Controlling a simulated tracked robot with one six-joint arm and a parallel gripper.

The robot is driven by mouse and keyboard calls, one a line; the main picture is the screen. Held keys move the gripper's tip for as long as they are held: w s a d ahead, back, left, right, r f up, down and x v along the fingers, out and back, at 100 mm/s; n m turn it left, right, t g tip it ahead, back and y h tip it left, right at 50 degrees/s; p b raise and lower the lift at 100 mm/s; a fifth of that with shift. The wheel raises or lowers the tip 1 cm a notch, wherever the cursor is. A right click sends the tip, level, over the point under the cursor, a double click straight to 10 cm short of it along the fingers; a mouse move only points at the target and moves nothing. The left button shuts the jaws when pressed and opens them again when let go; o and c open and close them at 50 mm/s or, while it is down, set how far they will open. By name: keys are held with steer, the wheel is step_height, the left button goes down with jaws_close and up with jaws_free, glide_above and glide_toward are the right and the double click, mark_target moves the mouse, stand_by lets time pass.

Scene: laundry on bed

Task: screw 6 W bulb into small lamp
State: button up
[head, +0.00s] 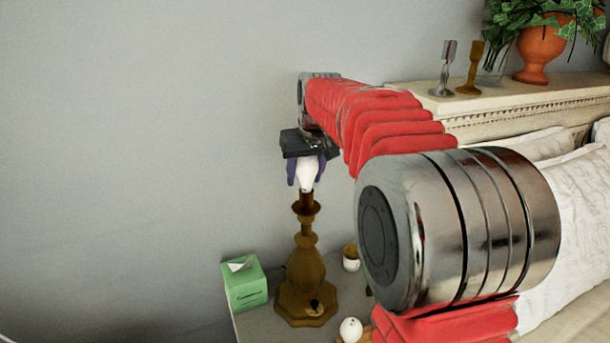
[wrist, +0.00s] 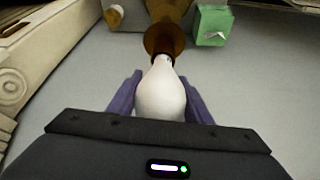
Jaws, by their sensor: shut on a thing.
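My gripper (head: 305,172) is shut on a white bulb (head: 307,176), with its purple fingers on either side of the glass. The bulb hangs upright, base down, at the top of the brown lamp (head: 304,262). In the wrist view the bulb (wrist: 161,92) sits between the fingers (wrist: 160,98), and its narrow end meets the lamp's socket (wrist: 163,42). I cannot tell how far the bulb's base is inside the socket. No marking shows on the bulb.
The lamp stands on a bedside table (head: 262,322). A green tissue box (head: 245,288) is left of it, a small cup (head: 351,258) right of it, and a round white object (head: 350,329) in front. A headboard shelf (head: 560,93) holds a plant pot (head: 540,52) at the right.

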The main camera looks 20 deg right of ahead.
steer(key=shift+m, duration=0.3)
steer(key=shift+d+m+h, duration=0.25)
steer(key=shift+m+h, duration=0.45)
steer(key=shift+m, duration=0.8)
steer(key=shift+s+d+m+g+h, duration=0.1)
steer(key=shift+m+g+h, duration=0.2)
steer(key=shift+m, duration=0.55)
steer(key=shift+s+d+m+g+h, duration=0.1)
steer(key=shift+m+g+h, duration=0.2)
steer(key=shift+m, duration=0.55)
steer(key=shift+s+d+m+g+h, duration=0.15)
steer(key=shift+m+g+h, duration=0.3)
steer(key=shift+m, duration=1.25)
steer(key=shift+s+d+m+g+h, duration=0.15)
steer(key=shift+m+g, duration=0.25)
steer(key=shift+m, duration=0.45)
steer(key=shift+s+a+m+g+h, duration=0.1)
steer(key=shift+m+g, duration=0.25)
steer(key=shift+m, duration=0.5)
